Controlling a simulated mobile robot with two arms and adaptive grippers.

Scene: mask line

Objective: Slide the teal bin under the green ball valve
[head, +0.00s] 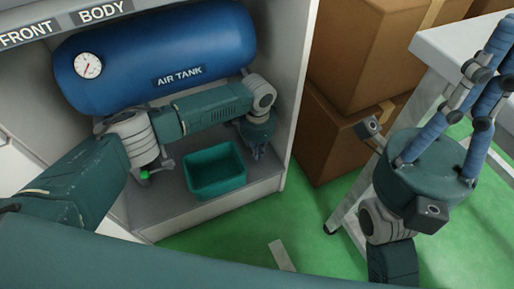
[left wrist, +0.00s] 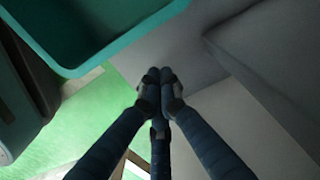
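The teal bin (head: 214,190) stands upright on the floor of the cabinet below the air tank, and its wall also fills the upper left of the left wrist view (left wrist: 95,58). The green ball valve (head: 145,174) sits to the left of the bin, partly beside my arm; the bin is not beneath it. My left gripper (head: 258,154) points down just right of the bin. In the left wrist view its fingertips (left wrist: 160,88) meet with nothing between them. My right gripper (head: 490,62) is raised at the right and holds nothing visible; its tips run near the frame edge.
The blue air tank (head: 160,55) with a gauge (head: 88,65) hangs above the bin. The cabinet's right wall (head: 292,90) stands close to my left gripper. Cardboard boxes (head: 365,50) and a white table (head: 440,45) are at the right. The green floor (head: 225,240) in front is open.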

